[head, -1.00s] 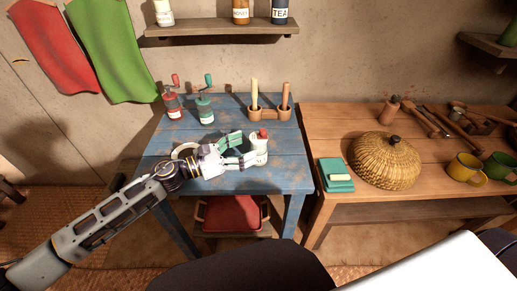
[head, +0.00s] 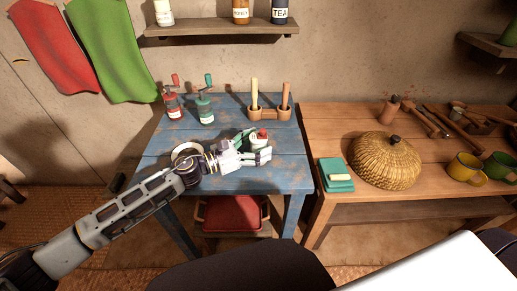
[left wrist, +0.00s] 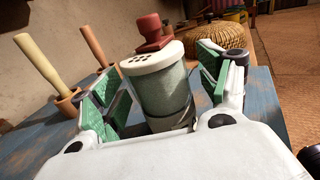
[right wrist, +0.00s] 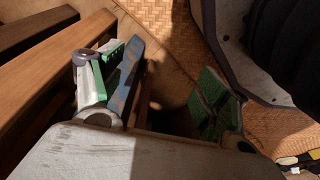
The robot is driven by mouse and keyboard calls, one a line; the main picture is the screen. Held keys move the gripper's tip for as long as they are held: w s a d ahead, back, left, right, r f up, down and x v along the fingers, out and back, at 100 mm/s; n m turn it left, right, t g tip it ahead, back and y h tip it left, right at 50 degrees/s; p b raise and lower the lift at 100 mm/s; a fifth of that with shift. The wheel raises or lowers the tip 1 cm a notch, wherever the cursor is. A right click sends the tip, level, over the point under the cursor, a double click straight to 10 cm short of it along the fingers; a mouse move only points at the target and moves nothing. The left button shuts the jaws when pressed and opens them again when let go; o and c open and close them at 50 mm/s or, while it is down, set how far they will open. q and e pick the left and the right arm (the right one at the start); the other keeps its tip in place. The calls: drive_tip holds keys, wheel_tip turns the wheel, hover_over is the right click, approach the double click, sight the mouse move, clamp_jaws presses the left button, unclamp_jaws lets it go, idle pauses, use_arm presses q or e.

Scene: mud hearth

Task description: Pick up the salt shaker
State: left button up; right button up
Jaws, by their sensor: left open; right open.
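The salt shaker (left wrist: 168,95) has a greenish-grey body and a white lid with dark holes. In the left wrist view it stands between the two open fingers of my left gripper (left wrist: 158,90), with gaps visible beside its upper body. Its base is partly hidden by the gripper. In the head view my left gripper (head: 258,146) is low over the blue table (head: 215,184), around the shaker, which it mostly hides. My right gripper (right wrist: 165,88) is open and empty, away from the shaker.
A red-topped object (left wrist: 152,32) is just behind the shaker. A white-rimmed bowl (head: 184,150) is beside my left wrist. A woven basket (head: 384,162) sits on the wooden table.

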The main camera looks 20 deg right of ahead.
use_arm(q)
drive_tip(key=shift+d, duration=0.1)
use_arm(e)
drive_tip(key=shift+w+r, duration=0.2)
drive_tip(key=shift+w, duration=0.4)
use_arm(q)
drive_tip(key=c, duration=1.2)
use_arm(e)
drive_tip(key=shift+s+f, duration=0.2)
drive_tip(key=shift+s, duration=0.45)
use_arm(q)
drive_tip(key=shift+r, duration=0.1)
drive_tip(key=shift+r, duration=0.7)
wheel_tip(320, 180, up, 6)
drive_tip(key=shift+r+p, duration=0.1)
drive_tip(key=shift+p, duration=0.8)
drive_tip(key=shift+r, duration=1.15)
use_arm(e)
wheel_tip(320, 180, down, 5)
drive_tip(key=s+d, duration=0.2)
drive_tip(key=shift+s+d, duration=0.2)
drive_tip(key=shift+d, duration=0.2)
